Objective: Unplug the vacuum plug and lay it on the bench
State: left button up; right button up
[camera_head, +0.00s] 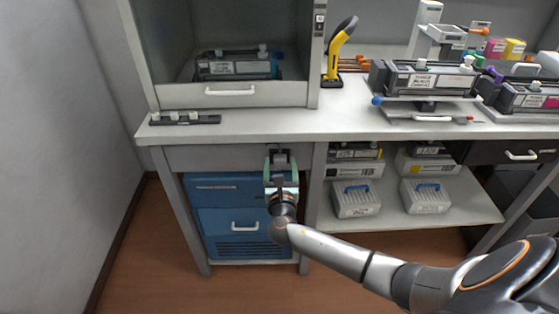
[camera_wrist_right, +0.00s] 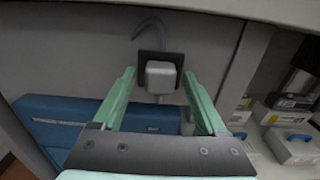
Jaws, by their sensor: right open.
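The vacuum plug (camera_wrist_right: 160,78) is a light grey block seated in a dark square socket plate (camera_wrist_right: 175,58) on the panel under the bench. A grey cord (camera_wrist_right: 148,24) curves above it in the right wrist view. My right gripper (camera_wrist_right: 160,98) is open, its two green fingers pointing at the plug, one on each side of it and apart from it. In the head view my right gripper (camera_head: 281,168) is in front of the panel and mostly hides the plug. The bench (camera_head: 260,124) has a pale top. My left gripper is not in view.
A blue vacuum unit (camera_head: 225,220) stands under the bench, below the socket. A bench leg (camera_head: 314,185) is just right of my gripper. The bench top has a clear strip in front of the hood (camera_head: 232,101); a dark rail (camera_head: 185,119) lies at its left.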

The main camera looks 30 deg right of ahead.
dwell(0.5)
jog(key=shift+c, duration=0.2)
grip_shut()
dwell(0.5)
dwell(0.3)
jog(key=p+v, duration=0.3)
jog(key=v, duration=0.3)
dwell(1.0)
dwell(0.3)
